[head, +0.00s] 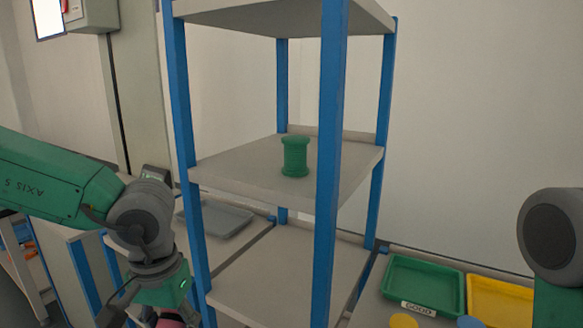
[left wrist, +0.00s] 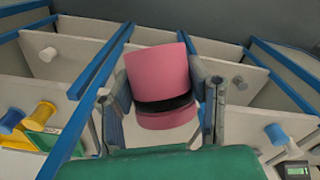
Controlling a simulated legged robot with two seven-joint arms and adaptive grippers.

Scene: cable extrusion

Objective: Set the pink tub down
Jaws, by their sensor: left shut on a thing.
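The pink tub (left wrist: 158,68) with a black band fills the middle of the left wrist view. My left gripper (left wrist: 162,92) is shut on it, with one finger on each side. In the head view, my left gripper (head: 166,312) is at the bottom edge, left of the shelf rack, and only a sliver of pink shows there. Whether the tub touches any surface cannot be told. My right arm shows at the right edge of the head view; its gripper is out of view.
A rack with blue posts (head: 328,150) and grey shelves stands in front. A green spool (head: 295,157) stands on its middle shelf. A grey tray (head: 222,217) lies at left. A green tray (head: 425,282) marked GOOD and a yellow tray (head: 500,300) lie at lower right.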

